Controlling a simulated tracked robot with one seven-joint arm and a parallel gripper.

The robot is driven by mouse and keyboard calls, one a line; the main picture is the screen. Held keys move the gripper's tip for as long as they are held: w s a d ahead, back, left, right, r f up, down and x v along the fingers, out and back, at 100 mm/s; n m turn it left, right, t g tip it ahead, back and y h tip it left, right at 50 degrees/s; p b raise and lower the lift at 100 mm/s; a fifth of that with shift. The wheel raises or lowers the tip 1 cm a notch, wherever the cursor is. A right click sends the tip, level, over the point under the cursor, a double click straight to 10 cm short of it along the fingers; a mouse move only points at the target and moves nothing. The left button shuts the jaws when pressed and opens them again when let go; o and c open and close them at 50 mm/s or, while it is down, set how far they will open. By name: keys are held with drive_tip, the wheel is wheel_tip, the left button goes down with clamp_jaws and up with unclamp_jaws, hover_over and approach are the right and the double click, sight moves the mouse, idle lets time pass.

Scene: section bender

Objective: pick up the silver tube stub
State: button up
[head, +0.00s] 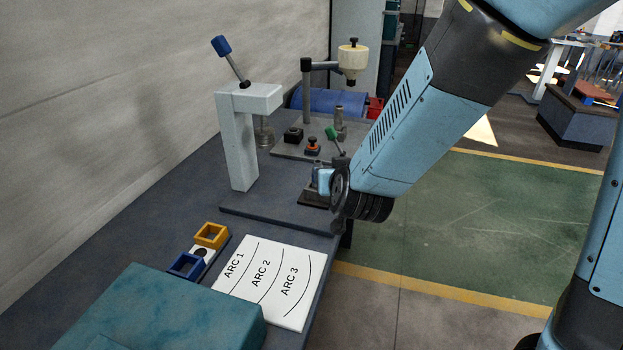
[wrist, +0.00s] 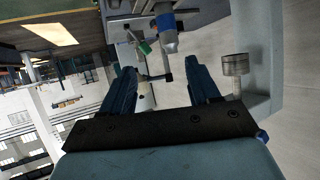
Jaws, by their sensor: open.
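I cannot single out the silver tube stub with certainty. A small upright grey metal cylinder (head: 340,120) stands on the far bench plate in the head view, and I cannot tell if it is the stub or a fixture. My gripper (wrist: 150,75) is open in the wrist view, its two dark fingers apart with nothing seen held between them. Beyond the fingers are a green handle (wrist: 145,47) and a blue and silver cylindrical part (wrist: 167,38). In the head view my wrist hides most of the gripper and part of the bench behind it.
A grey press frame (head: 241,140) with a blue-knobbed lever stands left; its metal ram (wrist: 235,66) shows in the wrist view. A post carries a cream head (head: 353,60). An ARC sheet (head: 260,300), yellow (head: 211,234) and blue (head: 186,265) holders, and a teal block (head: 160,310) lie nearer. Green floor is open right.

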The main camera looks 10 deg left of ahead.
drive_tip(key=shift+t, duration=0.4)
drive_tip(key=w+a+f, duration=0.2)
drive_tip(key=w+f, duration=0.1)
drive_tip(key=w+a+f, duration=0.1)
drive_tip(key=w, duration=0.1)
drive_tip(key=shift+a+f, duration=0.2)
drive_tip(key=shift+f, duration=0.05)
drive_tip(key=shift+x, duration=3.25)
drive_tip(key=shift+s+a, duration=0.1)
drive_tip(key=shift+a, duration=0.05)
drive_tip(key=shift+c, duration=0.2)
drive_tip(key=c, duration=1.1)
